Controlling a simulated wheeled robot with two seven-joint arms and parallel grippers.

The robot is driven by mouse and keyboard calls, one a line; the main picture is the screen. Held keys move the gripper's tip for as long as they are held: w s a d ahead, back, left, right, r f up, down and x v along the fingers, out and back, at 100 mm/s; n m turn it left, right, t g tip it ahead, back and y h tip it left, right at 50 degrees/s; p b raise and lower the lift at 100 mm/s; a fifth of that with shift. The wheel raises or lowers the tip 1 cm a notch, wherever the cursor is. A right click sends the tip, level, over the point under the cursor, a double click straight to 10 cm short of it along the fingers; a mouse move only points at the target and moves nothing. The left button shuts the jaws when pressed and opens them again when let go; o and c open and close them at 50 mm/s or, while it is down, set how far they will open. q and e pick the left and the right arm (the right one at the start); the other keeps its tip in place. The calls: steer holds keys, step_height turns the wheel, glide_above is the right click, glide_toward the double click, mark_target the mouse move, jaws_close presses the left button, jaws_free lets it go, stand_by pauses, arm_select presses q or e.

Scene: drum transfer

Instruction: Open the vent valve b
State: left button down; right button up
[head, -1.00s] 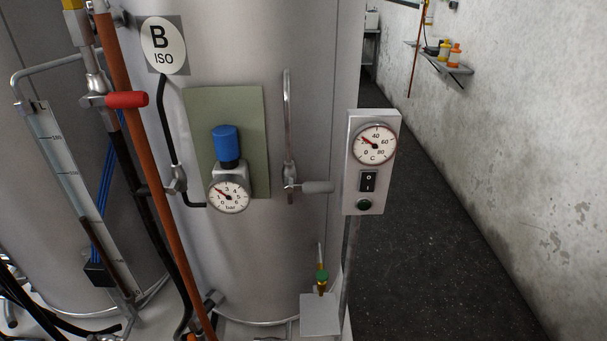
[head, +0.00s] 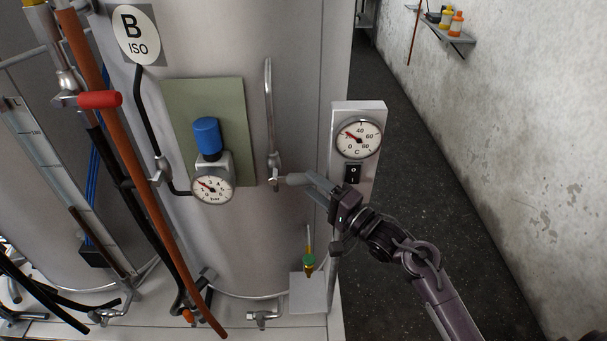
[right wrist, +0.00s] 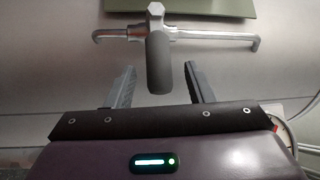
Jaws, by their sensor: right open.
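Vent valve b shows as a grey lever handle (head: 293,178) on a vertical metal pipe (head: 268,105) at the front of the drum marked B (head: 230,40). The handle points sideways to the right, across the pipe. In the right wrist view the grey handle (right wrist: 157,65) sticks out from the pipe (right wrist: 210,36) towards me. My right gripper (head: 318,184) is at the handle's free end. Its fingers (right wrist: 160,67) are open, one on each side of the handle, with gaps on both sides. My left gripper is not in view.
A control box (head: 372,115) with a dial and switch stands close behind my right gripper. A blue-capped regulator (head: 207,137) with a bar gauge (head: 213,189) is left of the pipe. A small green-and-brass fitting (head: 308,262) is below. The dark floor at right is clear.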

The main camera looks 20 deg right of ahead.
mark_target(305, 180)
steer(key=shift+p+x, duration=0.3)
steer(key=shift+x, duration=1.5)
steer(key=shift+c, duration=0.2)
steer(key=shift+d+f, duration=0.1)
jaws_close()
